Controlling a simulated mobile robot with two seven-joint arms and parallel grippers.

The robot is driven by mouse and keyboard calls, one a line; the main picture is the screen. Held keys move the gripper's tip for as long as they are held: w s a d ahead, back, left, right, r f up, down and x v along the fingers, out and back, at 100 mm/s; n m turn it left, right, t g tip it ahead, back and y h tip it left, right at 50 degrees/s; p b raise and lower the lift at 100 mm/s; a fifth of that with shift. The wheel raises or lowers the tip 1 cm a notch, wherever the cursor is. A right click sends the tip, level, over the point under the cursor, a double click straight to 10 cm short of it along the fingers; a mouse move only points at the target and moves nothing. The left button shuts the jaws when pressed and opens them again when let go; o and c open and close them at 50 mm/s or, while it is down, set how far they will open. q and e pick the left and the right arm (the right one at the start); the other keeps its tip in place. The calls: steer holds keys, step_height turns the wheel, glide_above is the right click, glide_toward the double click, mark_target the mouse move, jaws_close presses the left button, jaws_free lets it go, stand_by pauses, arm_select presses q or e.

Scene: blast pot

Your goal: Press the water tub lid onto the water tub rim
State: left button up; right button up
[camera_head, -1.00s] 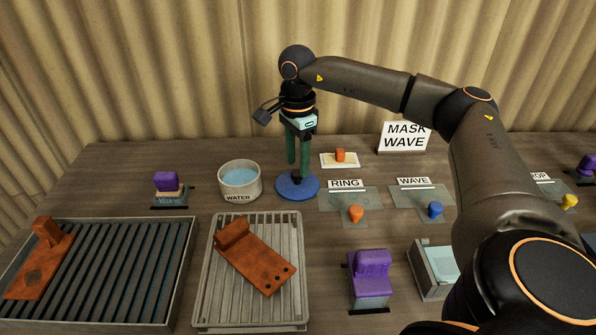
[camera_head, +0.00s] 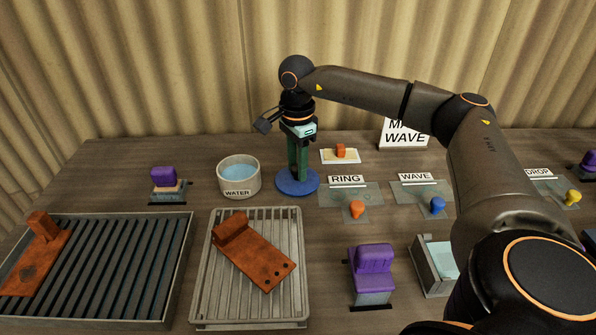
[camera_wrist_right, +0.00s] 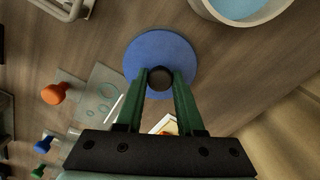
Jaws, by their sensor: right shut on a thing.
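The water tub lid (camera_head: 298,184) is a flat blue disc with a dark knob, just right of the water tub, seemingly flat on the table. The water tub (camera_head: 240,187) is a round pale tub labelled WATER, open at the top with blue water inside. My right gripper (camera_head: 298,176) points straight down over the lid, its green fingers shut on the dark knob. The right wrist view shows the knob between the fingertips (camera_wrist_right: 160,78), the blue lid (camera_wrist_right: 160,50) around it and part of the tub (camera_wrist_right: 240,12) at top right. My left gripper is not in view.
A grey slatted tray (camera_head: 208,290) and a darker grooved tray (camera_head: 185,265) hold rust-brown brackets in front. A purple block (camera_head: 163,177) stands left of the tub. The RING card (camera_head: 346,179) and an orange knob (camera_head: 357,208) lie right of the lid.

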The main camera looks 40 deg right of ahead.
jaws_close()
step_height(320, 180, up, 5)
steer(key=p, duration=0.4)
steer(key=shift+p, duration=0.3)
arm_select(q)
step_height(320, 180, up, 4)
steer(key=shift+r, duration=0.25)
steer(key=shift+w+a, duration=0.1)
arm_select(e)
steer(key=shift+r, duration=0.1)
